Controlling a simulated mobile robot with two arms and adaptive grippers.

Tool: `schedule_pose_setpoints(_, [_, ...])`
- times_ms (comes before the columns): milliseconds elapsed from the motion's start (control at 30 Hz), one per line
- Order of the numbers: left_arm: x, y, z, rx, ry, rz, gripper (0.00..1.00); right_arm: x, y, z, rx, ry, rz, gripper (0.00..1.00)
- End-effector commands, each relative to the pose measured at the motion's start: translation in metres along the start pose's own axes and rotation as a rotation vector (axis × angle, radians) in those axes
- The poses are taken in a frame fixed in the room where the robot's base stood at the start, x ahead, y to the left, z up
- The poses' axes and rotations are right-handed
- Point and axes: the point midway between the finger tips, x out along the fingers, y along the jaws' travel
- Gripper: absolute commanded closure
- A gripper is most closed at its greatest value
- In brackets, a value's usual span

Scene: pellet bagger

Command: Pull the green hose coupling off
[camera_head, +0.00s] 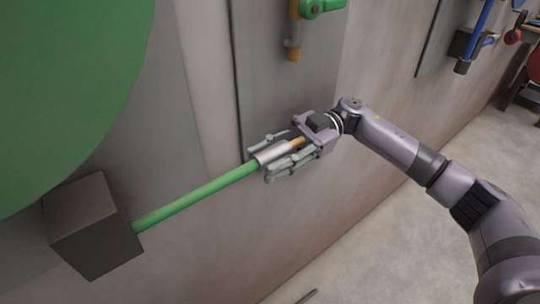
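The green hose (195,199) runs up and to the right from a dark box to its coupling, a silver sleeve (273,153) with a brass-coloured end. My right gripper (267,157) has its fingers along both sides of the sleeve and appears shut on it. The brass end points into the palm. A brass pipe fitting (294,53) hangs under a green valve handle (318,7) on the grey panel. Its lower end is bare and well apart from the coupling. My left gripper is not in view.
The dark box (92,226) stands at the lower left, below a large green rounded body (65,85). A blue part (474,35) is on another panel at the upper right. Concrete floor (400,240) is open below the wall.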

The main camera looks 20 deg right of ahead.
Motion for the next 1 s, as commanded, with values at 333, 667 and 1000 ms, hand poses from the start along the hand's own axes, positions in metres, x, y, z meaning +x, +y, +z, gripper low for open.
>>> schedule_pose_setpoints(333, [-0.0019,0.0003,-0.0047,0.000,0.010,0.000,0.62,-0.0002,0.0001,-0.0001,0.000,0.000,0.000,0.90])
schedule_pose_setpoints(667, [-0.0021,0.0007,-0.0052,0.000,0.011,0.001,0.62,-0.0003,0.0001,-0.0001,-0.001,0.000,0.000,1.00])
schedule_pose_setpoints(1000, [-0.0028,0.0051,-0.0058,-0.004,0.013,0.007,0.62,-0.0049,0.0008,-0.0006,0.001,-0.001,0.002,1.00])
